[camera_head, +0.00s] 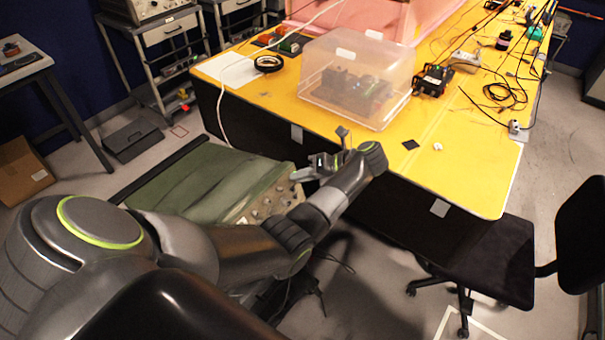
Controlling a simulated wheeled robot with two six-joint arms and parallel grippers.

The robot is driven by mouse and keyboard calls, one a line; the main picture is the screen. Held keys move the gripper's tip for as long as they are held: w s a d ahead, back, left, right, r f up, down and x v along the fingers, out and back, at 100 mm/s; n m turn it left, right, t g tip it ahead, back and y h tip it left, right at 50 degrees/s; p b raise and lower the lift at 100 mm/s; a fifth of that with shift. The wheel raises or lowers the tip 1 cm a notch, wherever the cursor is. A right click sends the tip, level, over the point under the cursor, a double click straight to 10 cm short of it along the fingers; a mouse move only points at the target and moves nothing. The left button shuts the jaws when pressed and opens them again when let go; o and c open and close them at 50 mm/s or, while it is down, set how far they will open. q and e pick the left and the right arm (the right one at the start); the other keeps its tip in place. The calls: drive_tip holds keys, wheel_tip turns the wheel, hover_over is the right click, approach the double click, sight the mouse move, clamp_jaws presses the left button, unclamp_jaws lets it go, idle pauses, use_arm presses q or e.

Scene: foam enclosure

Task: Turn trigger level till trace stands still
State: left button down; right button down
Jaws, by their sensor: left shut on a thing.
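An instrument with a green cover (205,182) stands low in front of the yellow table. Its pale front panel with several knobs (265,207) is seen at a steep angle, and its screen and any trace are not visible. My left arm reaches across from the left in front of it. My left gripper (321,165) is at the upper right end of the panel, shut on what seems to be a knob there. The fingers and wrist hide the held part, so I cannot tell its marking. My right gripper is not in view.
The yellow table (460,170) carries a clear plastic box (355,80), a black ring (268,63) and loose cables (500,95). A black office chair (490,255) stands at the right. A cart (165,60) stands at the back left.

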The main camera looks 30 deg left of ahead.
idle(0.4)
use_arm(q)
drive_tip(key=c, duration=1.5)
unclamp_jaws()
drive_tip(key=shift+o, duration=0.2)
drive_tip(key=shift+d+r, duration=0.1)
drive_tip(key=p+v, duration=0.6)
drive_tip(key=v, duration=1.1)
drive_tip(key=shift+d, duration=0.15)
